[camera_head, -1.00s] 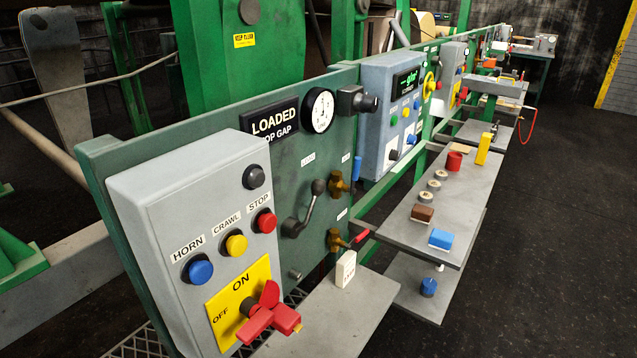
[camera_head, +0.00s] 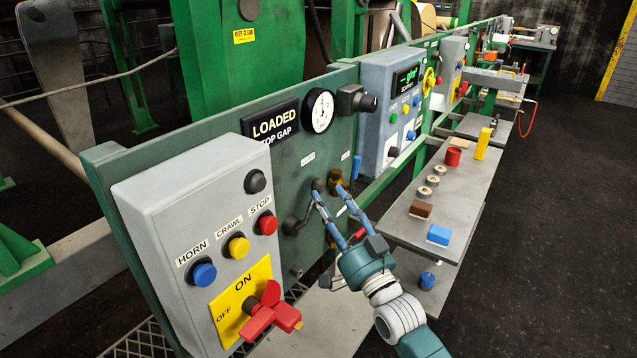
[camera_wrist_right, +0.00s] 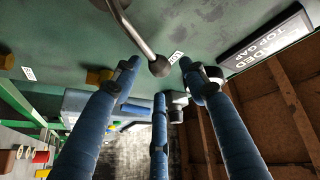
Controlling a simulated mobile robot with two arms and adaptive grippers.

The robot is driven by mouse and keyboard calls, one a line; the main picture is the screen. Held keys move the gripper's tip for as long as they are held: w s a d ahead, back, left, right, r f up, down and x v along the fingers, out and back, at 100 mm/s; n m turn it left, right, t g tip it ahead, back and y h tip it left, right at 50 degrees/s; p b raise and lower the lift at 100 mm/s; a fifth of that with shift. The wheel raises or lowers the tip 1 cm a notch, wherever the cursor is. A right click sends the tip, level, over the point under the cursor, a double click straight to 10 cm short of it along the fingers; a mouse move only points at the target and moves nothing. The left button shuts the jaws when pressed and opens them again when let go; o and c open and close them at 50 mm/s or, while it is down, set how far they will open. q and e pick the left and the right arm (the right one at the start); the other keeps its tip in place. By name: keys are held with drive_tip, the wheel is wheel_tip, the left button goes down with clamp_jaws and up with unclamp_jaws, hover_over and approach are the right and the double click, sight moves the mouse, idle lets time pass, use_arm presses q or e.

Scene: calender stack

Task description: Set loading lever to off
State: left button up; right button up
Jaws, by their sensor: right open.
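The loading lever (camera_head: 303,212) is a dark bent lever on the green panel, with its round knob raised to the upper right below a small label. Its metal rod and knob (camera_wrist_right: 159,67) show large in the right wrist view. My right gripper (camera_head: 329,190) is open, with its blue fingertips at the knob in the head view. In the right wrist view its fingers (camera_wrist_right: 160,85) spread around the knob, which lies between the outer fingertips; contact cannot be told. The LOADED sign (camera_head: 273,124) hangs above. My left gripper is out of view.
A grey box (camera_head: 205,220) with buttons and a red rotary switch (camera_head: 268,312) stands left of the lever. A blue-handled valve (camera_head: 356,167) is close right of my fingers. A shelf (camera_head: 455,190) with small objects lies to the right.

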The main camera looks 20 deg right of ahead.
sight(322, 192)
drive_tip(key=p+x, duration=0.1)
drive_tip(key=x, duration=0.4)
drive_tip(key=shift+w, duration=0.25)
clamp_jaws()
